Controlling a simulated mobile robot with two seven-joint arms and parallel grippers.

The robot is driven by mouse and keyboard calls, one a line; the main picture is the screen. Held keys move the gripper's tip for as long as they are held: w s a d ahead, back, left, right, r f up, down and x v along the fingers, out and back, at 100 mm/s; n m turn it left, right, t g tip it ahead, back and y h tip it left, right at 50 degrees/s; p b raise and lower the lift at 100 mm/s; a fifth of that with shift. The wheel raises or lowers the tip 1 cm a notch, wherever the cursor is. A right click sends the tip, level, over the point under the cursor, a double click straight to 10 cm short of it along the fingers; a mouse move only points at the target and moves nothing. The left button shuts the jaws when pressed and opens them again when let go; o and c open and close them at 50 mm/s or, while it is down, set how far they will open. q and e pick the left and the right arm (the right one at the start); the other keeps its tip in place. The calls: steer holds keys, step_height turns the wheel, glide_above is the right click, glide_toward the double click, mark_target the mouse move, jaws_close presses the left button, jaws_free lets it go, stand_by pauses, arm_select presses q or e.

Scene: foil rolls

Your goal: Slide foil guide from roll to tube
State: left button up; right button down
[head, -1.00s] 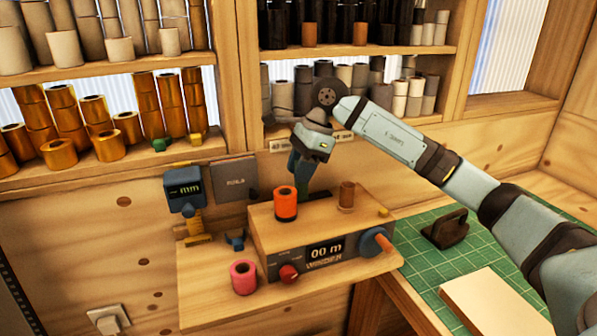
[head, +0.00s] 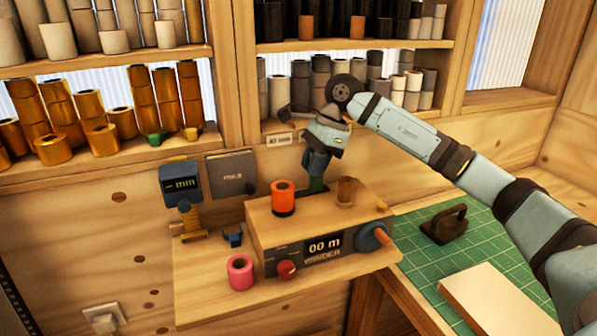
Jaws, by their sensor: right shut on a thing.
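The orange foil roll (head: 283,198) stands upright on the left of the winder's wooden top (head: 300,222). The brown tube (head: 345,190) stands upright on its right. My right gripper (head: 317,168) points down behind and between them, shut on a small green piece (head: 317,185) that looks like the foil guide. The guide is mostly hidden by the fingers, and I cannot tell whether any foil spans from roll to tube. My left gripper is not in view.
The winder's front has a display reading 00 m (head: 324,246), a red knob (head: 287,270) and a crank (head: 374,237). A pink roll (head: 240,272) stands in front at left. A dark tool (head: 444,225) rests on the green mat (head: 470,245). Shelves of rolls stand behind.

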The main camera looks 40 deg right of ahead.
steer(key=shift+s+d+f, duration=0.1)
steer(key=shift+s+d, duration=0.05)
steer(key=shift+d, duration=0.4)
steer(key=c, duration=1.3)
jaws_free()
steer(key=shift+o, duration=0.3)
steer(key=shift+d, duration=0.15)
steer(key=shift+r, duration=0.2)
steer(key=shift+d+r, duration=0.1)
steer(key=shift+r, duration=0.25)
steer(key=v, duration=1.3)
steer(key=shift+d, duration=0.15)
steer(key=shift+s+f, duration=0.1)
steer(key=shift+s, duration=0.05)
